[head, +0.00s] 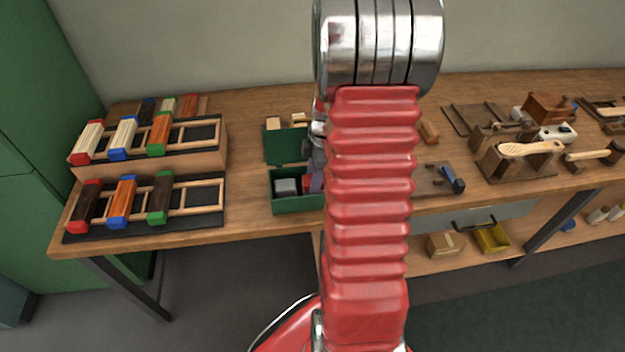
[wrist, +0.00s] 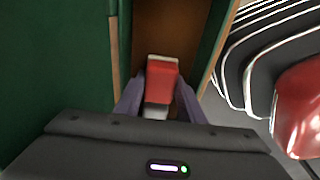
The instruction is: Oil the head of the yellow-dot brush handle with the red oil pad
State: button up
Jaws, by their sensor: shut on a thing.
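The red oil pad (wrist: 162,80) is a small red block with pale edges. My gripper (wrist: 160,98) is shut on it, one purple finger on each side. In the head view the pad (head: 307,183) shows partly at the green box (head: 297,204), beside a grey block (head: 286,186); my arm hides most of my gripper (head: 317,183). A pale wooden brush handle (head: 530,148) lies on a dark wooden stand (head: 508,168) at the right. Another handle (head: 593,154) lies further right. I cannot make out a yellow dot on either.
Racks with coloured-ended blocks (head: 122,200) stand at the left of the bench. A blue-and-black tool (head: 452,180) lies between the box and the stand. A wooden plane (head: 548,107) is behind the stand. Bare bench top (head: 247,150) shows left of the box.

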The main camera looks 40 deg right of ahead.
aim_at(310, 178)
jog(key=shift+f, duration=0.55)
dwell(1.9)
jog(key=shift+r, duration=0.1)
jog(key=shift+r, duration=3.5)
jog(key=shift+s, duration=0.1)
